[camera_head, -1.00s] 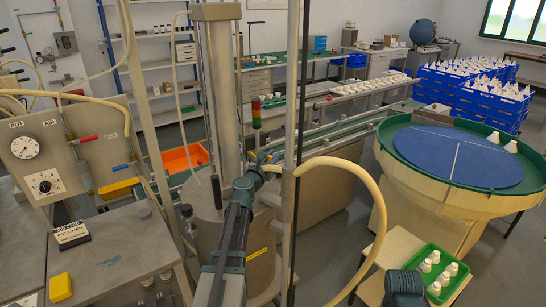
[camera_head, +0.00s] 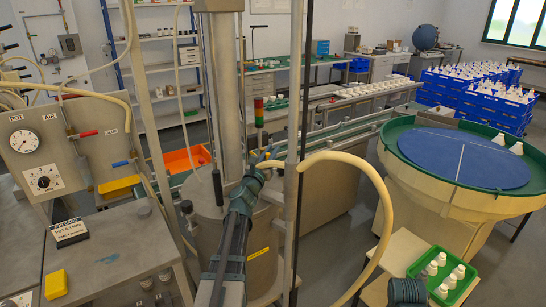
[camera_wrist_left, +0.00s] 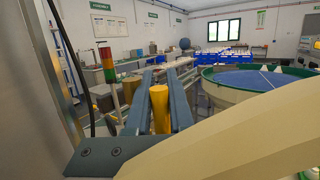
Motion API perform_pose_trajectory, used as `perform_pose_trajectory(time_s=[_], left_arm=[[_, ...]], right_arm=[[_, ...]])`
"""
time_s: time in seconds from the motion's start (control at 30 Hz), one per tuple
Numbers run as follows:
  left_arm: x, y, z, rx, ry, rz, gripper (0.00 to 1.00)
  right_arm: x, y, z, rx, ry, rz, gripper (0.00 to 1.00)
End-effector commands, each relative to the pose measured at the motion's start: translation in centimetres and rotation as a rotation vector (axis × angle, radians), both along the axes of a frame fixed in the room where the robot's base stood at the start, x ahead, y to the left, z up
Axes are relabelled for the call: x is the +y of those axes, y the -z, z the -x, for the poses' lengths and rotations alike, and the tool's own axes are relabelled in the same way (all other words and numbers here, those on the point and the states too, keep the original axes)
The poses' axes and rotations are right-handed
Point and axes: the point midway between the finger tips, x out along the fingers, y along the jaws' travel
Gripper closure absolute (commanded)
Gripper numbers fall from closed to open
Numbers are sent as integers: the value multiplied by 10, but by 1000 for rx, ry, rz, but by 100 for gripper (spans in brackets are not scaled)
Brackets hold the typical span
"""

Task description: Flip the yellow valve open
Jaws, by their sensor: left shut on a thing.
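The yellow valve handle (camera_wrist_left: 158,108) stands as a short rounded bar between the two fingers in the left wrist view. My left gripper (camera_wrist_left: 160,102) is shut on it, one finger on each side. In the head view my left gripper (camera_head: 262,168) reaches to the front of the tall steel column, beside a thin upright pole. Its fingers and wrist hide most of the handle there. The valve's body and how far the handle is turned cannot be made out.
A thick cream hose (camera_head: 375,180) arches to the right of the gripper and fills the wrist view's foreground. The steel column (camera_head: 222,90) stands close behind. A round blue-topped table (camera_head: 460,158) and a green tray of white bottles (camera_head: 462,262) are at right.

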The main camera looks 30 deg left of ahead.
Motion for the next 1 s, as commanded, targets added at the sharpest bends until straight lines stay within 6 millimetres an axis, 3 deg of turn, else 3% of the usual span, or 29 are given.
perform_pose_trajectory(time_s=[0.37,0.4,0.53,0.83,1.0], left_arm=[[0,0,2,-7,-1,3,100],[0,0,2,-7,-1,3,72],[0,0,2,-7,-1,3,49],[0,0,2,-7,-1,3,49],[-3,5,20,-7,-1,2,49]], right_arm=[[0,1,0,0,0,0,100],[0,1,0,0,0,0,100],[0,1,0,0,0,0,100],[0,1,0,0,0,0,100],[0,6,0,0,0,0,100]])
